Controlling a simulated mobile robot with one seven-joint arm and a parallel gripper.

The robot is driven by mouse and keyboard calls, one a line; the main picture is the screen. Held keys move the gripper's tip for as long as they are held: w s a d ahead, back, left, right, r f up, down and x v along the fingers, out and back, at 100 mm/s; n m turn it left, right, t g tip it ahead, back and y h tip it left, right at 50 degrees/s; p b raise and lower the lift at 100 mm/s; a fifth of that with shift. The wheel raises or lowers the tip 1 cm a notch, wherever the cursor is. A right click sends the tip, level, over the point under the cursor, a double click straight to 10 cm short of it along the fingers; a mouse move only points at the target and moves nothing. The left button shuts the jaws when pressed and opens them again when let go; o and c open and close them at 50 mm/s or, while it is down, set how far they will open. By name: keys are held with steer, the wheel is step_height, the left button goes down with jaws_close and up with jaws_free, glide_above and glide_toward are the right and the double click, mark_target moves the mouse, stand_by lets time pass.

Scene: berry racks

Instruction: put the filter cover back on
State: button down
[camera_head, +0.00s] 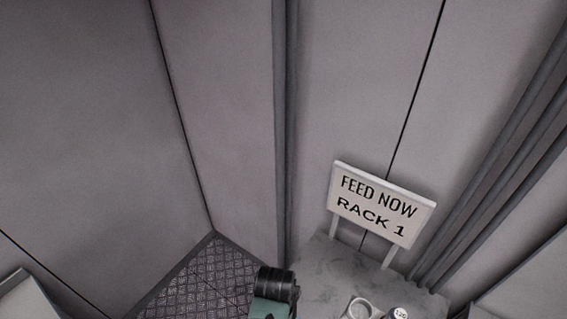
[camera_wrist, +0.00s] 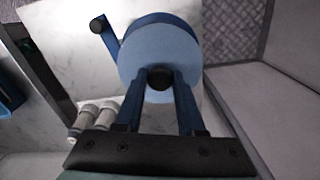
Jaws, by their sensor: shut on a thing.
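The filter cover (camera_wrist: 160,38) is a light blue disc with a black knob (camera_wrist: 160,79) at its middle, in the wrist view. My gripper (camera_wrist: 160,82) is shut on this knob, one dark blue finger on either side. The head view shows neither the cover nor my fingertips.
Two small pale jars (camera_wrist: 92,118) stand left of my fingers on a pale marbled surface (camera_wrist: 75,60). In the head view, a "FEED NOW RACK 1" sign (camera_head: 382,204) stands on a grey top (camera_head: 325,270), with an open cup (camera_head: 360,308) in front. Walls close in behind.

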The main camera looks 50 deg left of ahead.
steer(key=shift+w+f+b, duration=0.1)
steer(key=shift+f+b, duration=2.15)
steer(key=shift+f, duration=1.1)
steer(key=shift+f, duration=0.3)
steer(key=shift+c, duration=2.2)
jaws_free()
steer(key=shift+r, duration=0.1)
step_height(320, 180, up, 13)
steer(key=shift+f+b, duration=0.1)
steer(key=shift+b, duration=0.2)
steer(key=shift+w, duration=0.1)
